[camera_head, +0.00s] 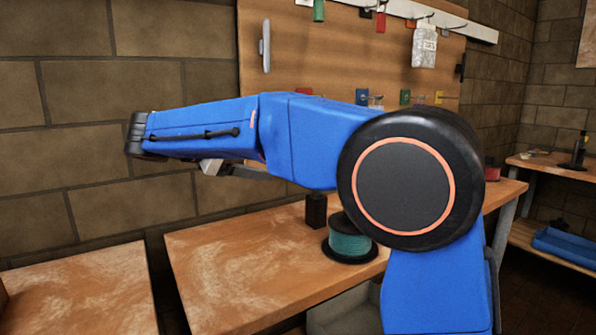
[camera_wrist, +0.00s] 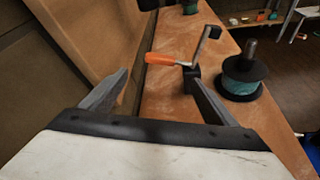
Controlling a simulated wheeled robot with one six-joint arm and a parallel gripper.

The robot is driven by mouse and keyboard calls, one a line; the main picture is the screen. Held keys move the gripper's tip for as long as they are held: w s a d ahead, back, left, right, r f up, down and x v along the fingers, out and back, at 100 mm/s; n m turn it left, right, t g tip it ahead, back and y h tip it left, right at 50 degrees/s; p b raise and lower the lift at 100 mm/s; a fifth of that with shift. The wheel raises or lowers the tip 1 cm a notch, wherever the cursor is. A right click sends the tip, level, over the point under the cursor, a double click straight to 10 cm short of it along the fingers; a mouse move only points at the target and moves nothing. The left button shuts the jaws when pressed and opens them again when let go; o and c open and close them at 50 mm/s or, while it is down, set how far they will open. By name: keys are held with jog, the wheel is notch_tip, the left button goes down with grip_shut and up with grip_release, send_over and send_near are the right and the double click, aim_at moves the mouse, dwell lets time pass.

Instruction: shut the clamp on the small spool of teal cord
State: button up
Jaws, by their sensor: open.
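A teal cord spool (camera_head: 350,241) with black flanges stands on the wooden bench, partly behind my arm; it also shows at the right in the wrist view (camera_wrist: 240,84), with a post rising from it. Another teal spool (camera_wrist: 190,6) is cut off at the top of the wrist view; I cannot tell which is the small one. A dark block (camera_wrist: 191,78) with an orange handle (camera_wrist: 160,59) and a grey bent lever (camera_wrist: 206,40) stands left of the nearer spool, apparently a clamp. My gripper (camera_wrist: 155,74) is open and empty, above the bench.
The bench (camera_head: 230,265) is clear at its left front. A pegboard (camera_head: 330,70) with hanging items rises behind it. A second bench (camera_head: 70,295) stands at the left. A side shelf (camera_head: 545,162) with a blue tray (camera_head: 565,247) below stands at the right.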

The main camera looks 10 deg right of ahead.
jog(key=x, duration=1.7)
jog(key=shift+d, duration=0.1)
jog(key=c, duration=1.5)
jog(key=shift+s+d+r+m+t, duration=0.15)
jog(key=shift+s+r+m+t, duration=0.3)
jog(key=shift+r+m, duration=0.25)
jog(key=shift+s+d+r+m+t, duration=0.1)
jog(key=shift+s+r+m+t, duration=0.25)
jog(key=shift+r+m+t, duration=0.3)
jog(key=s+m, duration=0.1)
jog(key=s+r+m+t, duration=0.1)
jog(key=shift+d+r+m, duration=0.3)
jog(key=shift+d+m, duration=0.05)
jog(key=m, duration=0.1)
jog(key=s+t, duration=0.1)
jog(key=s+r+m, duration=0.1)
jog(key=shift+s+d+m+t, duration=0.15)
jog(key=shift+d+m+t, duration=0.15)
jog(key=shift+d, duration=0.05)
jog(key=shift+s+d+r+m+t+h, duration=0.1)
jog(key=shift+s+d+m+t+h, duration=0.2)
jog(key=shift+s+m, duration=0.35)
jog(key=shift+s+d+m+t+h, duration=0.1)
jog(key=shift+s+m+h, duration=0.35)
jog(key=shift+m, duration=0.3)
jog(key=o, duration=1.5)
